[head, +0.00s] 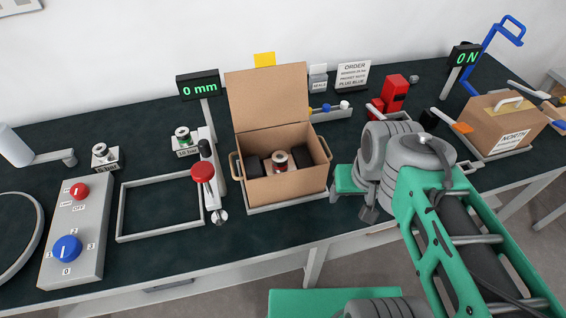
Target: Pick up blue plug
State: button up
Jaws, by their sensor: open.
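A small blue plug (326,107) lies in a narrow grey holder (328,115) at the back of the bench, just right of the open carton's lid. A white-ended plug (344,104) sits beside it on the right. My gripper (369,212) is at the front right of the carton, well in front of the blue plug and apart from it. It is open, small in view and partly covered by my own grey wrist joints. I see nothing held in it.
A red device (394,95) stands to the plug's right. A closed carton (505,125) is farther right. An empty grey frame (160,236) lies left, beside a red-knobbed press (203,172).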

aim_at(327, 108)
jog(key=u, duration=1.2)
jog(key=k, duration=0.7)
jog(key=z, duration=0.65)
jog(key=i, duration=0.95)
jog(key=z, duration=0.05)
